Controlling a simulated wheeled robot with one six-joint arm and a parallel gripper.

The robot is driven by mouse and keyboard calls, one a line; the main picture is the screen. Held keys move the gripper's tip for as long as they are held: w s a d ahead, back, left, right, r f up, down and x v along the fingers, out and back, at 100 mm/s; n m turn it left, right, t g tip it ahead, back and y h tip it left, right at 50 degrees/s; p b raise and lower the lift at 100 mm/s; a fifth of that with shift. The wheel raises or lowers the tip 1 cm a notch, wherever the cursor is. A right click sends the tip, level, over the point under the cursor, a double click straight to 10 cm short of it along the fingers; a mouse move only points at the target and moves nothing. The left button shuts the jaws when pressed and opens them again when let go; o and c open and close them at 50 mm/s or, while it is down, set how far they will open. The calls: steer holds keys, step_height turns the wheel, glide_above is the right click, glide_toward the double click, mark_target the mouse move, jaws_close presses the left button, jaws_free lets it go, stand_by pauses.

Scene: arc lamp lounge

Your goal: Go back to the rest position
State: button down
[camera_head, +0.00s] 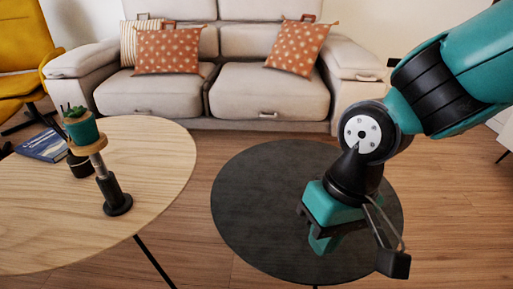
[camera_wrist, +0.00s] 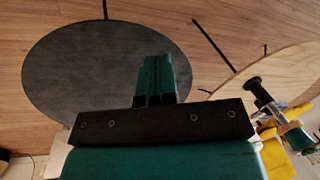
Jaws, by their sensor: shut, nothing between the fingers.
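My gripper (camera_head: 322,243) hangs over the dark round table (camera_head: 250,215) at the right of the head view, pointing down. Its teal fingers are together with nothing between them. In the wrist view my gripper (camera_wrist: 158,62) points over the same dark round table (camera_wrist: 70,75). How high the fingers are above the tabletop is hard to tell. The dark tabletop looks bare where it shows.
A wooden table (camera_head: 160,180) at the left holds a black stand (camera_head: 117,196) with a wooden top, a potted plant (camera_head: 81,127), a black cup (camera_head: 79,165) and a blue book (camera_head: 43,146). A beige sofa (camera_head: 240,92) with patterned cushions is behind; a yellow chair (camera_head: 22,45) stands far left.

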steer(key=s+d+r+n+t+y, duration=0.1)
steer(key=s+d+r+n+y, duration=0.15)
steer(key=s+d+r, duration=0.4)
step_height(320, 180, up, 39)
steer(key=w+a+p, duration=0.1)
steer(key=w+p, duration=0.1)
steer(key=p, duration=3.5)
steer(key=shift+w+a+f, duration=0.15)
steer(key=shift+a+f, duration=0.05)
steer(key=shift+n+h, duration=0.25)
steer(key=shift+a, duration=0.1)
